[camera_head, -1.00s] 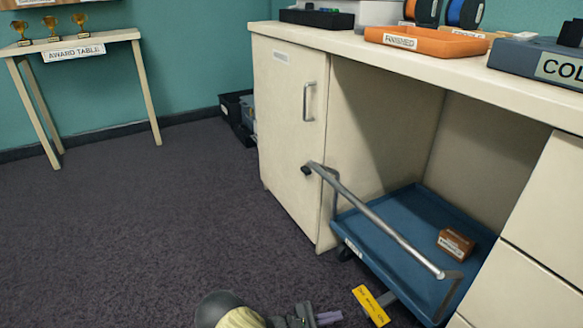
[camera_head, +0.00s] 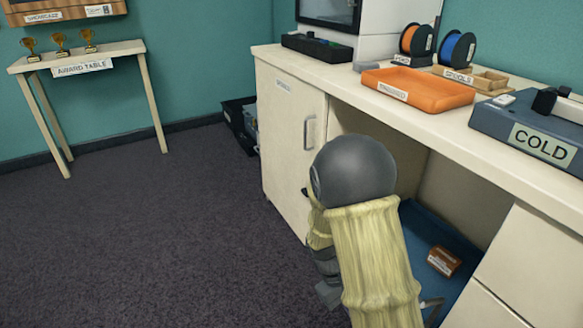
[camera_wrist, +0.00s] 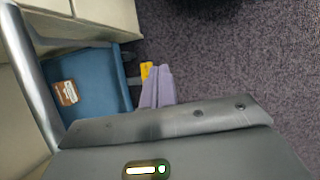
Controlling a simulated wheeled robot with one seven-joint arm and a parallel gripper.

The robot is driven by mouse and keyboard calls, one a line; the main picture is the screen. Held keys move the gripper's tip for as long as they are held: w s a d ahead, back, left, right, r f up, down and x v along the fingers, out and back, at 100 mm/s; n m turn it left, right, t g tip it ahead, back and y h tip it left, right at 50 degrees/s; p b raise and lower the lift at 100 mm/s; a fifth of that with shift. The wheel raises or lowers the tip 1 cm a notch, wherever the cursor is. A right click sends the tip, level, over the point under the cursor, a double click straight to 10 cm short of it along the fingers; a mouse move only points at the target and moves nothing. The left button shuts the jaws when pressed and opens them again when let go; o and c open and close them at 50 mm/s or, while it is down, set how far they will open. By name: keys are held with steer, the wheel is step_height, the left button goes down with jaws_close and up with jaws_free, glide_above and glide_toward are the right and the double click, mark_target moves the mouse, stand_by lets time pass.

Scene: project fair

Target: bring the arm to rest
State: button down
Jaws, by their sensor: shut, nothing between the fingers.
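My arm rises in the middle of the head view, in front of the white workbench (camera_head: 290,160), and hides part of it. My gripper shows in the wrist view (camera_wrist: 158,80), with its two purple-grey fingers together and nothing between them. In the head view the fingers are hidden. Below the gripper in the wrist view is a blue cart (camera_wrist: 90,85) with a metal handle bar (camera_wrist: 38,85). A small brown labelled box (camera_wrist: 67,92) lies on the cart. A yellow tag (camera_wrist: 146,70) is beside the fingers. I cannot tell whether they touch.
On the workbench top are an orange tray (camera_head: 420,90), two spools (camera_head: 435,45) and a blue-grey block marked COLD (camera_head: 535,135). An award table (camera_head: 130,48) with trophies stands at the back left. The dark carpet (camera_head: 130,230) at the left is clear.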

steer(key=s+r+m+t+y+p, duration=0.2)
steer(key=r+m+p, duration=0.1)
steer(key=r+p, duration=2)
steer(key=s+r+m+t+y+p, duration=0.2)
steer(key=r+p, duration=2.1)
steer(key=r, duration=1.3)
steer(key=shift+s+d+m+t, duration=0.5)
steer(key=shift+s+t, duration=0.1)
steer(key=shift+t, duration=0.1)
